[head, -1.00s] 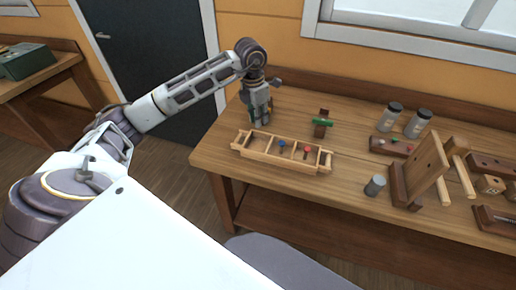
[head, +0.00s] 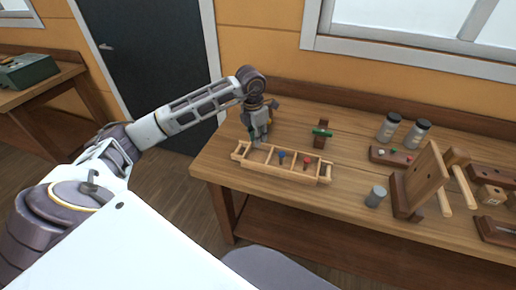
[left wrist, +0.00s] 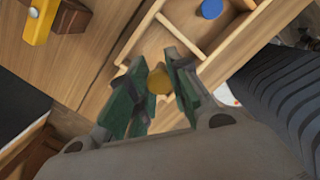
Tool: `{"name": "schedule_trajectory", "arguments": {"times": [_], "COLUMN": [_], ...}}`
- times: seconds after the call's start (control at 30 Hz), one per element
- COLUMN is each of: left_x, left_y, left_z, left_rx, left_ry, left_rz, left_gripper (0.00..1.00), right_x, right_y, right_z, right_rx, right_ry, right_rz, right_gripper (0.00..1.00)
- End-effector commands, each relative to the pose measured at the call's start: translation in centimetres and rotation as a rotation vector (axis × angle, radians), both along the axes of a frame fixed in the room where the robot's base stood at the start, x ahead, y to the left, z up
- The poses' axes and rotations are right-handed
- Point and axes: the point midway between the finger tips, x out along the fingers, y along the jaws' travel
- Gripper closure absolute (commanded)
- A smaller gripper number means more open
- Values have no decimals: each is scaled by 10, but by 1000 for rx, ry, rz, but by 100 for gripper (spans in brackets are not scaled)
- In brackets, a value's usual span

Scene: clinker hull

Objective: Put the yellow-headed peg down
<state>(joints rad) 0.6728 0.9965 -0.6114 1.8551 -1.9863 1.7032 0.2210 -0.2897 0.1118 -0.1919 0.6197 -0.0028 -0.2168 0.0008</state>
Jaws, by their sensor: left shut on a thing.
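The yellow-headed peg shows its round yellow head (left wrist: 158,80) between the fingers of my left gripper (head: 257,140), which is shut on it. In the head view the gripper is at the left part of the wooden tray (head: 275,171), over its left compartment. The peg's shaft is hidden, so I cannot tell whether it touches the tray floor. A blue-headed peg (head: 282,155) is in the neighbouring compartment; its head also shows in the left wrist view (left wrist: 211,8). A red-headed peg (head: 307,161) is further right. My right gripper is not in view.
A dark wooden piece with a green bar (head: 321,132) lies behind the tray. A grey cylinder (head: 376,196) stands to the right. Two lidded jars (head: 388,127) and an upright wooden board (head: 424,180) are beyond. The bench front left of the cylinder is clear.

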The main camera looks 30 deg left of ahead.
Motion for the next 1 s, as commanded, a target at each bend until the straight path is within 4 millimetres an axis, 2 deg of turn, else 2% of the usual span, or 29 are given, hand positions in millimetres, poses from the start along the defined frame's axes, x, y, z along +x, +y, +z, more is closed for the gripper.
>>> {"name": "schedule_trajectory", "arguments": {"times": [0.2,0.63,1.0], "left_x": [0,0,0], "left_y": [0,0,0], "left_z": [-19,-24,-56], "left_rx": [0,-1,0], "left_ry": [-1,0,-1], "left_rz": [-1,0,0], "left_gripper": [89,89,89], "right_x": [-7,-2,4], "right_y": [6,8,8], "right_z": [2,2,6], "right_rx": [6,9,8], "right_ry": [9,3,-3], "right_rz": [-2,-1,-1], "right_gripper": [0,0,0]}}
